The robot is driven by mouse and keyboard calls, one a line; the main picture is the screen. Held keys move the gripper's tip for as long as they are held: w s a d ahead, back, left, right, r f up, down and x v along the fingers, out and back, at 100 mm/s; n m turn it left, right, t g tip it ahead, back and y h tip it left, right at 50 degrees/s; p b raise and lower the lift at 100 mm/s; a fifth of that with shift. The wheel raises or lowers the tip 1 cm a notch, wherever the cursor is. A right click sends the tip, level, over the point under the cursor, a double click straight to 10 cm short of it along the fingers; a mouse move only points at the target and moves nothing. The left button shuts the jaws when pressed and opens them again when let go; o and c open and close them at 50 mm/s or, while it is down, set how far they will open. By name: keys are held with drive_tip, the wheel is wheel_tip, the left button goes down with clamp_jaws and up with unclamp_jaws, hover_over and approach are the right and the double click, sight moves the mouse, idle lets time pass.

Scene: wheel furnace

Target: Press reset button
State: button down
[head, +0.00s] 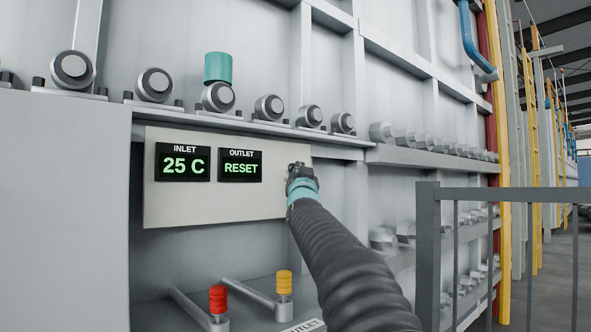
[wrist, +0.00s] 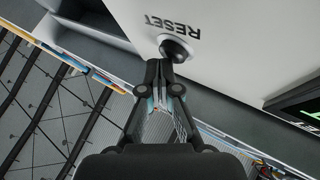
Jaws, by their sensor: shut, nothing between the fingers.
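The reset button (wrist: 176,48) is a dark round knob on the white panel, under an upside-down RESET label (wrist: 173,25) in the wrist view. My gripper (wrist: 163,68) is shut and empty, its fingertips right at the button's near edge. I cannot tell if they touch it. In the head view my gripper (head: 301,172) is at the right end of the light panel (head: 215,208) and hides the button. The outlet display (head: 240,167) on that panel reads RESET in green. The inlet display (head: 183,163) reads 25 C.
Below the panel are a red-handled lever (head: 218,298) and a yellow-handled lever (head: 284,282). A teal cylinder (head: 218,67) stands above a row of round metal fittings. A grey railing (head: 428,250) is at the right, with open floor beyond it.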

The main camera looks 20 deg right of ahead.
drive_tip(key=shift+w+a, duration=0.1)
drive_tip(key=shift+w, duration=0.05)
idle(0.3)
drive_tip(key=shift+s+d+b, duration=0.35)
drive_tip(key=shift+s+b, duration=0.3)
drive_tip(key=shift+s, duration=0.15)
drive_tip(key=s+d+b, duration=0.2)
drive_tip(key=s+b, duration=0.3)
drive_tip(key=shift+s+d, duration=0.15)
drive_tip(key=shift+s, duration=0.15)
idle(0.6)
